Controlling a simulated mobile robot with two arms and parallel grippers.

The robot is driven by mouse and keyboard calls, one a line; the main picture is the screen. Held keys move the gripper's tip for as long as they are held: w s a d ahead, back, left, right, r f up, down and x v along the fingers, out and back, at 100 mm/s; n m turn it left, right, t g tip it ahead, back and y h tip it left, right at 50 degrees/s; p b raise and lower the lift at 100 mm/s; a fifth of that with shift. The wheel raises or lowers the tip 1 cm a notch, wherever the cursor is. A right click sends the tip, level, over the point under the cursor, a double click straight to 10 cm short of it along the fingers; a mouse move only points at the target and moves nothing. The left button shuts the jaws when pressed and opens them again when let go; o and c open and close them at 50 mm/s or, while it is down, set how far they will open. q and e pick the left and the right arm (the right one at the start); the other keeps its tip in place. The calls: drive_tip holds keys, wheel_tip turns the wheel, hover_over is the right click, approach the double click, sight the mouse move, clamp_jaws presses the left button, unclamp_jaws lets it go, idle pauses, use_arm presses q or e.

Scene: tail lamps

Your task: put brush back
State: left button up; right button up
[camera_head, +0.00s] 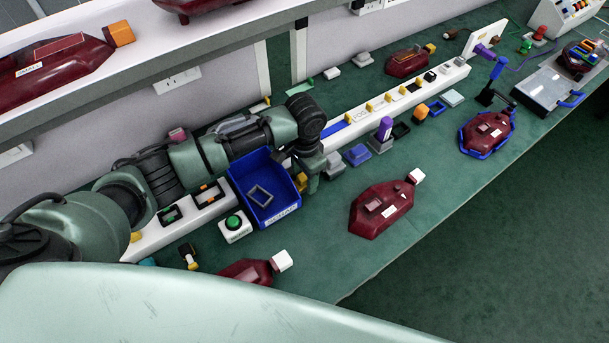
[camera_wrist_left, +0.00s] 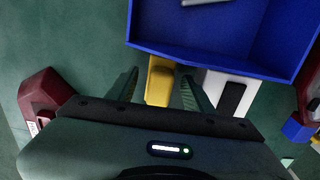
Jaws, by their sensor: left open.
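No thing in view can be surely told as the brush. My left gripper (camera_head: 306,178) is at the right side of a blue bin (camera_head: 243,191), pointing down. In the left wrist view, its fingers (camera_wrist_left: 159,88) are apart. A yellow block-like thing (camera_wrist_left: 159,82) shows between them, also partly visible in the head view (camera_head: 300,182); I cannot tell whether the fingers touch it. A purple upright handle (camera_head: 384,129) stands on a grey base to the right of the gripper. My right gripper is not in view.
A dark red tail lamp (camera_head: 381,209) lies on the green table to the right. A white strip rail (camera_head: 395,103) runs along the back. A white box with a green button (camera_head: 235,225) stands by the bin. Open table lies between bin and lamp.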

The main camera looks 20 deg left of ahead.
use_arm(q)
wheel_tip(320, 180, up, 12)
drive_tip(key=shift+r, duration=0.25)
drive_tip(key=shift+d+f, duration=0.1)
idle(0.6)
